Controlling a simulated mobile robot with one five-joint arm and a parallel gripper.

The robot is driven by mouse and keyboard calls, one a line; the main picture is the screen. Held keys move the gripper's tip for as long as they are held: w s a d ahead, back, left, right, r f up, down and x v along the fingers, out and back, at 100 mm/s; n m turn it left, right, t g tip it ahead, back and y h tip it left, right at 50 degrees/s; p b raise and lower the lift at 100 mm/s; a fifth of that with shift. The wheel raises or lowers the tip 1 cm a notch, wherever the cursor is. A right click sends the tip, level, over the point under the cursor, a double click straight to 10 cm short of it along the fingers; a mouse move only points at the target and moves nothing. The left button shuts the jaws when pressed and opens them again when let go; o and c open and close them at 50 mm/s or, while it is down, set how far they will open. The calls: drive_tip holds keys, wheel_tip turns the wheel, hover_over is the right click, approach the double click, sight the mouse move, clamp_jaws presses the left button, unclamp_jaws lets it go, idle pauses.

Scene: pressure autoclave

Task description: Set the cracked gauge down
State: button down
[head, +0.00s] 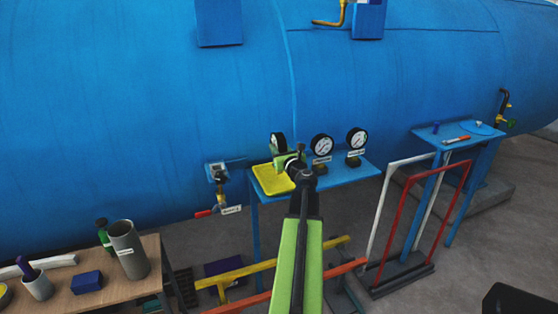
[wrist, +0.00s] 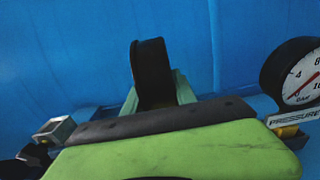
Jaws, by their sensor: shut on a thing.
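My gripper (head: 284,158) is shut on a small black gauge (head: 278,140) and holds it upright above the blue shelf, near the yellow tray (head: 262,187). In the wrist view the gauge (wrist: 152,75) shows edge-on, a dark round case between the jaws, so its dial and any crack are hidden. The yellow tray lies at the left end of the shelf, partly covered by my gripper; I see nothing in its visible part. I cannot tell how far the gauge is above the shelf.
Two white-faced gauges (head: 321,146) (head: 357,138) with labels stand on the blue shelf (head: 352,174), right of my gripper. A labelled red-handled valve (head: 220,200) is to the left. The big blue vessel (head: 130,100) rises behind. Red and white rails stand at right.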

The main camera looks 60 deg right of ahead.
wheel_tip(320, 180, down, 4)
drive_tip(key=shift+r+b, duration=0.25)
drive_tip(key=shift+b, duration=0.95)
drive_tip(key=shift+r, duration=0.25)
drive_tip(key=shift+f, duration=0.2)
drive_tip(key=c, duration=1)
unclamp_jaws()
